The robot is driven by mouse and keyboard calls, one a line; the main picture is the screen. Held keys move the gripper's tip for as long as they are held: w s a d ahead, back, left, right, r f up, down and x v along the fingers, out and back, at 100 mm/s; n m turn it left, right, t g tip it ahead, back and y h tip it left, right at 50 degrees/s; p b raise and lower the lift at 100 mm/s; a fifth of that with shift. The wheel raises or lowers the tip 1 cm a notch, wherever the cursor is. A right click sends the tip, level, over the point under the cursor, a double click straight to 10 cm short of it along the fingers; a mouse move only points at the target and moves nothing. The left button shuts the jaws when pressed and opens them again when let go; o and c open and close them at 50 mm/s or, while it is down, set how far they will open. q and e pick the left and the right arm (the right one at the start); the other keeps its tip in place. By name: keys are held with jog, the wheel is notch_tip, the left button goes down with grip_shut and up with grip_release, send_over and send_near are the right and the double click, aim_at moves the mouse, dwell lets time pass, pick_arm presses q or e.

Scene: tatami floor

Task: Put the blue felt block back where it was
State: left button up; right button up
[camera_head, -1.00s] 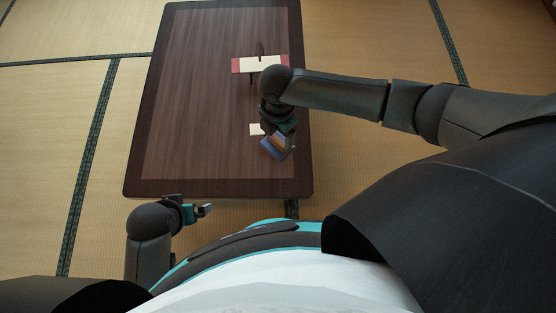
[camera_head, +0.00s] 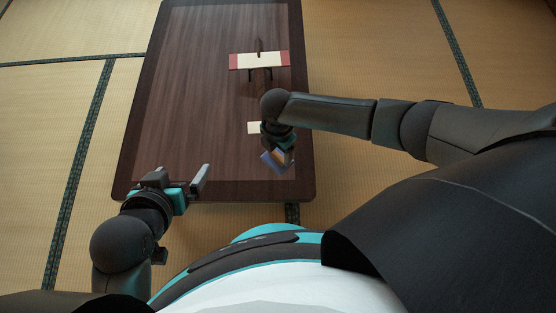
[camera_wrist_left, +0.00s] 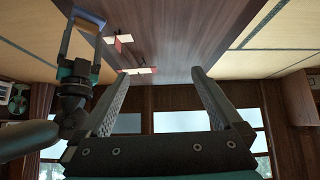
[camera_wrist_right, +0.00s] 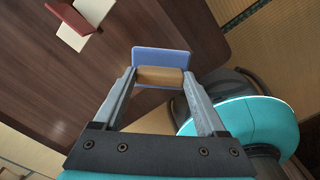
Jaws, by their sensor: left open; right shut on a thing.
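The blue felt block (camera_head: 273,163) has a wooden grip part and is above the table's near right area. My right gripper (camera_head: 279,153) is shut on the wooden part, which lies between its fingertips in the right wrist view (camera_wrist_right: 160,76); the blue felt (camera_wrist_right: 161,58) faces away from the gripper. The block (camera_wrist_left: 88,17) also shows at the upper left of the left wrist view, in the right gripper. My left gripper (camera_head: 184,178) is open and empty near the table's near left corner; its spread fingers (camera_wrist_left: 161,72) show in the left wrist view.
The dark wooden table (camera_head: 205,100) stands on tatami. A cream strip with red ends (camera_head: 245,61) lies across a small stand toward the far right. A small cream piece (camera_head: 254,128) lies beside my right gripper. The table's left half is clear.

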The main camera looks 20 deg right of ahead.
aim_at(278, 154)
jog(key=shift+f+b, duration=0.5)
jog(key=shift+f, duration=0.75)
jog(key=shift+f+b, duration=1.05)
jog(key=shift+f, duration=0.25)
pick_arm(q)
jog(key=w+d+r+t+h, duration=0.1)
jog(key=d+r+t+h, duration=0.1)
jog(key=d+t, duration=0.4)
jog(key=shift+w+d+r+n+t+h+b, duration=0.2)
jog(key=shift+d+r+n+t+h+b, duration=0.15)
jog(key=shift+t+h, duration=0.35)
pick_arm(e)
jog(key=shift+f, duration=0.5)
pick_arm(q)
jog(key=shift+h, duration=0.3)
pick_arm(e)
jog(key=o, duration=1.1)
jog(key=shift+o, duration=0.2)
pick_arm(q)
jog(key=shift+w+a+g, duration=0.1)
jog(key=shift+g, duration=0.2)
pick_arm(e)
jog(key=shift+r, duration=0.15)
